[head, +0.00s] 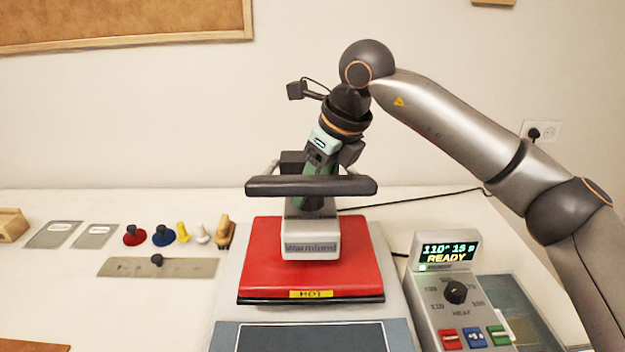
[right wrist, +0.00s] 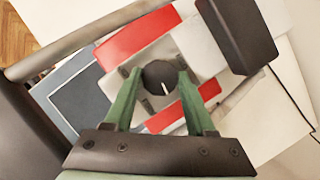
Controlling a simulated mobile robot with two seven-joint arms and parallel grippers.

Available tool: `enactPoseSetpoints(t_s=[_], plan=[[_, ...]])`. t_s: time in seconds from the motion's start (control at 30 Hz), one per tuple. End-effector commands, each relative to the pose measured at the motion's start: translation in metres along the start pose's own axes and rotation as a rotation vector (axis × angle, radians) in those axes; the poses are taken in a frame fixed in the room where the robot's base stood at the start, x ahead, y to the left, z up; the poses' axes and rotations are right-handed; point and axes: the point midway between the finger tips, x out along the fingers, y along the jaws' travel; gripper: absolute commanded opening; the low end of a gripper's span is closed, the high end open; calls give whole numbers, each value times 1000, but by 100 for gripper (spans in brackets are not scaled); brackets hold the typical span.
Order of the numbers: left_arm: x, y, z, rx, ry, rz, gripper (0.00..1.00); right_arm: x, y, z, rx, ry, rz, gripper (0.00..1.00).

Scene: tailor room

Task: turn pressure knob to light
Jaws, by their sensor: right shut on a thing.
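The heat press has a red upper platen (head: 310,262) with a yellow HOT label and a grey head (head: 312,246). A dark handle bar (head: 300,186) crosses in front of the head. My right gripper (head: 313,203) reaches down from above behind this bar, with its green fingers partly hidden by it. In the right wrist view, the round dark pressure knob (right wrist: 160,77) with a white pointer line sits between the fingers of my right gripper (right wrist: 158,75), which is shut on it. In the head view the knob is hidden, and I cannot read its setting. My left gripper is not in view.
A control box (head: 448,300) at the right shows 110°, 15 s and READY, with a HEAT dial (head: 456,292) and coloured buttons. Several small coloured tools and a metal plate (head: 200,268) lie at the left. The handle bar is close to my right fingers.

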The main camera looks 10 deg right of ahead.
Motion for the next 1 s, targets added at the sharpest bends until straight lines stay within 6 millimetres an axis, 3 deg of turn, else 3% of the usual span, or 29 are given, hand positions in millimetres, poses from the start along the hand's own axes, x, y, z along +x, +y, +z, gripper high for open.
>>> enactPoseSetpoints(t_s=[0.6,1.0], plan=[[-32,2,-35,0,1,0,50,-3,-4,3,-538,-2,226,0],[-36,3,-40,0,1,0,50,0,-5,4,-890,-3,370,0]])
